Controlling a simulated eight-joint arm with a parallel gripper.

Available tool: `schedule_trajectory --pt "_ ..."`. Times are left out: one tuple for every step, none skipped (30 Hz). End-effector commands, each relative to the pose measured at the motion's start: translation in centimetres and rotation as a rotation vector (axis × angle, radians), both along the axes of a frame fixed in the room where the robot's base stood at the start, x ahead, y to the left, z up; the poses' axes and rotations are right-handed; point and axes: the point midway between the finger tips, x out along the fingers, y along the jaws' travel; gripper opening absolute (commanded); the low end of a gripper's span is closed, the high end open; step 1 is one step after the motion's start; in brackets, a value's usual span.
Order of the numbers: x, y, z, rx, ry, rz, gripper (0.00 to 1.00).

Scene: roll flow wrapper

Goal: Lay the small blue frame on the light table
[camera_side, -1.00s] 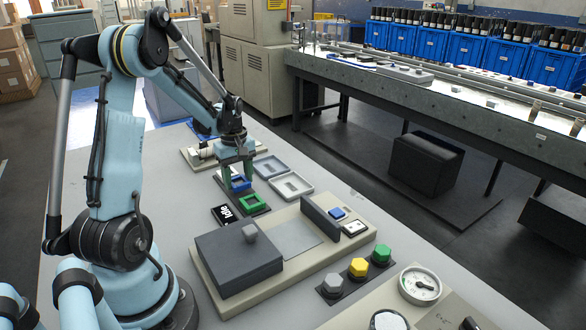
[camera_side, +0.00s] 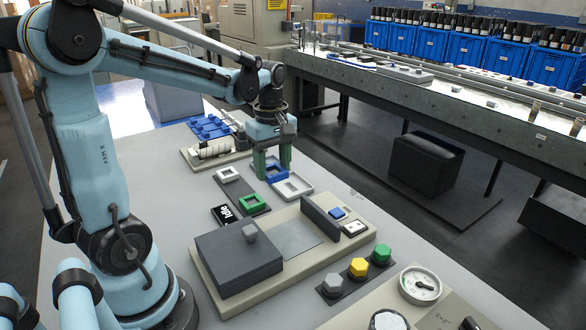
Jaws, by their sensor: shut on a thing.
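My gripper (camera_side: 273,168) has green fingers and is shut on the small blue frame (camera_side: 278,175). It holds the frame over or beside the two light grey trays right of the dark strip. The nearer tray (camera_side: 304,190) is partly in view; the farther one is mostly hidden behind the gripper. I cannot tell whether the frame touches a surface, nor for sure which item is the light table.
A dark strip (camera_side: 241,187) holds a white frame (camera_side: 227,174) and a green frame (camera_side: 252,202) with a bare spot between them. A beige base with a dark box (camera_side: 238,262) and upright dark plate (camera_side: 320,218) stands nearer. Coloured hexagonal knobs lie beyond its front.

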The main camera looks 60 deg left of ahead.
Motion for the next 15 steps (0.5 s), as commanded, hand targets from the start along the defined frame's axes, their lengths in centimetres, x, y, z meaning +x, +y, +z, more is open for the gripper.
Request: schedule_trajectory --pt "0.0 -1.9 0.3 0.000 0.000 -0.012 0.25" --pt "0.0 -3.0 0.4 0.000 0.000 -0.014 0.25" --pt "-0.1 -4.5 0.7 0.000 0.000 -0.015 0.25" --pt "-0.2 -5.7 0.8 0.000 0.000 -0.017 0.25" --pt "-0.4 -6.9 1.0 0.000 0.000 -0.018 0.25" --pt "-0.7 -8.4 1.2 0.000 0.000 -0.020 0.25" --pt "-1.0 -9.5 1.3 0.000 0.000 -0.020 0.25" --pt "-1.2 -10.5 1.4 0.000 -0.001 -0.021 0.25" --pt "-1.7 -11.9 1.6 0.000 -0.001 -0.022 0.25" --pt "-2.1 -12.9 1.7 0.000 -0.001 -0.022 0.25" --pt "-2.5 -13.9 1.8 0.000 -0.001 -0.022 0.25" --pt "-3.0 -15.1 1.9 0.000 -0.001 -0.022 0.25" --pt "-3.5 -15.9 2.0 0.000 -0.001 -0.022 0.25" --pt "-3.9 -16.6 2.0 0.000 -0.001 -0.022 0.25" --pt "-4.4 -17.5 2.1 0.000 -0.001 -0.022 0.25"
